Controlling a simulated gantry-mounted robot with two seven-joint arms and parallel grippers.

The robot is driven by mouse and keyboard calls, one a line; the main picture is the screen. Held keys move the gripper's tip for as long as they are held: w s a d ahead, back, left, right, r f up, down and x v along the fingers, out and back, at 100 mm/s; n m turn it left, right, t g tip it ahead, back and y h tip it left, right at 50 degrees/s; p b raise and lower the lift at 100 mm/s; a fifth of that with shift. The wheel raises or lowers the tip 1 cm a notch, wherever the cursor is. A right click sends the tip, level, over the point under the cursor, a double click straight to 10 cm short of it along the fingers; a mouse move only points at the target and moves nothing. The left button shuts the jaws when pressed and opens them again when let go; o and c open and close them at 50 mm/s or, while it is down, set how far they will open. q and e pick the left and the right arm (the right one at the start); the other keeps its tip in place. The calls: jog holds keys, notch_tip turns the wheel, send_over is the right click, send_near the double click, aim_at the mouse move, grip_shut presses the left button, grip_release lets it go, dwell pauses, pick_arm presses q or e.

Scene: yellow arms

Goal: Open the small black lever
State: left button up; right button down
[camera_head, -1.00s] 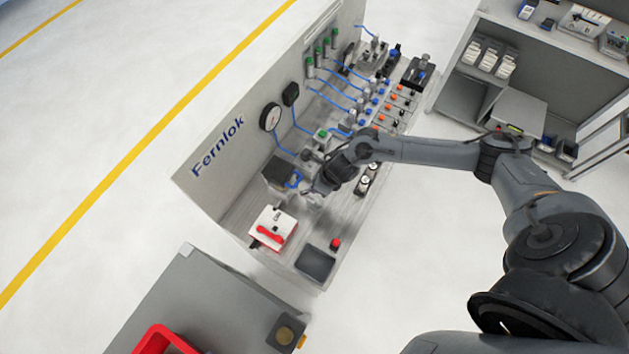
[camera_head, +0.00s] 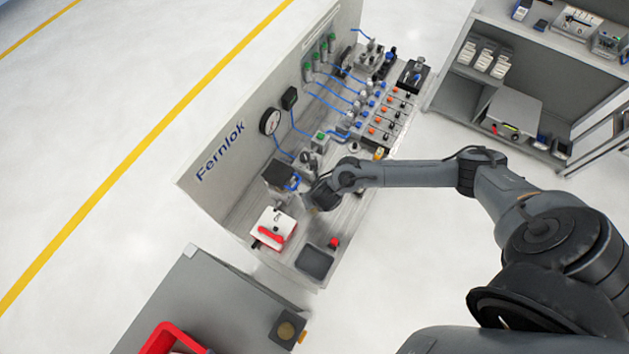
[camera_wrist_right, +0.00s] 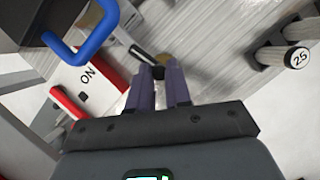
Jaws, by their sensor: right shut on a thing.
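My right gripper (camera_head: 318,197) is over the middle of the bench, just right of the white switch box. In the right wrist view its two purple-grey fingers (camera_wrist_right: 159,82) are shut on a small black piece, which I take to be the small black lever (camera_wrist_right: 158,72). Only its end shows between the fingertips; the rest is hidden. A dark bar (camera_wrist_right: 141,53) with a pale edge lies just beyond the fingertips. In the head view the wrist covers this spot. My left gripper is in neither view.
The white switch box (camera_head: 274,226) has a red handle (camera_wrist_right: 67,102). A blue handle (camera_wrist_right: 84,46) on a dark box (camera_head: 279,177) is close to the fingers. A round-ended fitting marked 25 (camera_wrist_right: 297,58) is at right. A red button (camera_head: 335,242) and black tray (camera_head: 314,262) are near the bench's front.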

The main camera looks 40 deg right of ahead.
dwell(0.5)
jog(key=c, duration=1.1)
grip_release()
jog(key=shift+o, duration=0.2)
jog(key=p+v, duration=0.4)
jog(key=v, duration=0.6)
jog(key=shift+s+a+r, duration=0.15)
jog(key=shift+r, duration=0.2)
